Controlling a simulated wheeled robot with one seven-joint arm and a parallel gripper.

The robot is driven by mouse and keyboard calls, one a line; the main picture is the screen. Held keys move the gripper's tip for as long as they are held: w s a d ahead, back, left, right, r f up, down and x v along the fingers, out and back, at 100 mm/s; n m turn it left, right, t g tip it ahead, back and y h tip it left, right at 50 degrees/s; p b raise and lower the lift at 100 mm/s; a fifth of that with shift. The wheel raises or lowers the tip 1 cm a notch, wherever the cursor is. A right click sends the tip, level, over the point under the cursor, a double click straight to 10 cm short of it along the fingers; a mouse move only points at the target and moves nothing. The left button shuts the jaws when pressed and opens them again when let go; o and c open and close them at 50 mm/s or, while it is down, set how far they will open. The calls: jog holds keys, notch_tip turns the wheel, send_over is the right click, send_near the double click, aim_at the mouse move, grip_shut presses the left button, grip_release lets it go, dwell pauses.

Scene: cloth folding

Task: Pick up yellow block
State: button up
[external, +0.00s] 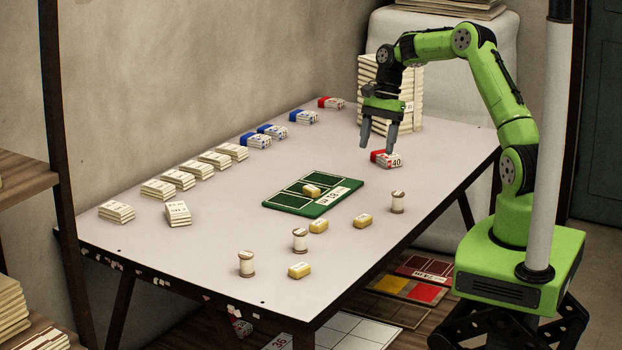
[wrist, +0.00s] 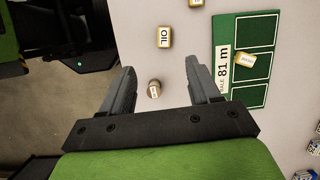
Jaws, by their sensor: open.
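Several small yellow blocks lie on the table in the external view. One yellow block (external: 312,191) sits on the green board (external: 290,208). Others lie in front of it: one block (external: 318,226), another block (external: 362,221) and a third block (external: 299,271). My gripper (external: 378,144) is open and empty above the far right part of the table, well away from the blocks. In the wrist view, the gripper's fingers (wrist: 164,88) are spread. A yellow block marked OIL (wrist: 164,37) lies beyond the fingertips, and a block (wrist: 245,60) lies on the green board (wrist: 222,45).
White spools stand near the blocks, including one spool (external: 397,202) at the right. A red-and-white bundle (external: 386,159) lies below my gripper. A row of folded cloth bundles (external: 200,167) lines the left side. A tall stack (external: 405,95) stands at the far end.

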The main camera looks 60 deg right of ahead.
notch_tip(320, 180, down, 4)
jog(key=d+m+y, duration=0.1)
jog(key=d+m, duration=0.1)
jog(key=d, duration=0.1)
jog(key=b, duration=0.4)
send_over(363, 217)
jog(key=d, duration=0.3)
notch_tip(363, 217, down, 9)
jog(key=shift+s+a+f, duration=0.1)
jog(key=shift+f, duration=0.05)
jog(key=b+x, duration=0.1)
jog(key=x, duration=0.4)
jog(key=shift+a+f+b, duration=0.1)
jog(key=shift+f+b, duration=0.2)
jog(key=shift+b, duration=0.1)
jog(key=shift+r, duration=0.15)
